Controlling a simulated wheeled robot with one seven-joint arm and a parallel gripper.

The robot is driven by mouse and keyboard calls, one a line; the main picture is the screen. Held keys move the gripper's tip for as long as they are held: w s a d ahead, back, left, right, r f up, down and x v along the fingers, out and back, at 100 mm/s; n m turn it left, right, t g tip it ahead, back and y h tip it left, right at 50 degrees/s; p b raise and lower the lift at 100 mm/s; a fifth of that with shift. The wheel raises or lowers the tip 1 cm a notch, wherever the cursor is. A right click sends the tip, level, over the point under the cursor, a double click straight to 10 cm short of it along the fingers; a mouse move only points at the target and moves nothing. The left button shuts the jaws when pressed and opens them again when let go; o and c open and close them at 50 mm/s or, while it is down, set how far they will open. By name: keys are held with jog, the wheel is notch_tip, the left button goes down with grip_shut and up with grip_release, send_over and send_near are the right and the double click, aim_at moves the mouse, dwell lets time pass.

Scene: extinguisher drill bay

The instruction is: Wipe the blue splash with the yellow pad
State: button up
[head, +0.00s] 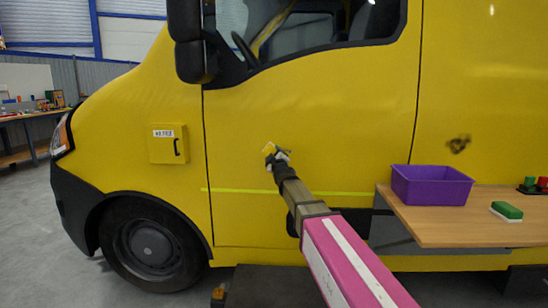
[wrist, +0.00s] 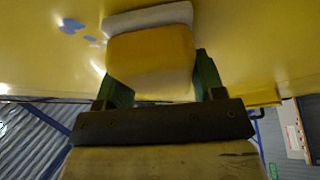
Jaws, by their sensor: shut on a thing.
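My gripper (head: 274,155) is at the yellow van's door panel, shut on the yellow pad (wrist: 150,62). The pad has a yellow body and a pale grey-white layer (wrist: 148,18) on the side towards the van. Green fingers hold it from both sides in the wrist view. The blue splash (wrist: 71,26) shows there as several small patches on the yellow paint, left of the pad and apart from it in the picture. I cannot tell whether the pad touches the panel. In the head view the pad (head: 268,150) is small, and I cannot make out the splash.
The yellow van (head: 330,120) fills the middle. A small yellow box with a handle (head: 168,144) sits on its side. A dark smudge (head: 459,144) marks the panel at right. A wooden table (head: 450,228) holds a purple bin (head: 430,186) and a green-topped block (head: 507,211).

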aim_at(290, 151)
jog(key=shift+s+d, duration=0.15)
jog(key=shift+d, duration=3.85)
jog(key=shift+w+a, duration=0.15)
jog(key=shift+a, duration=1)
jog(key=shift+w+a, duration=0.1)
jog(key=shift+a, duration=2.75)
jog(key=shift+s+a, duration=0.1)
jog(key=shift+s, duration=3)
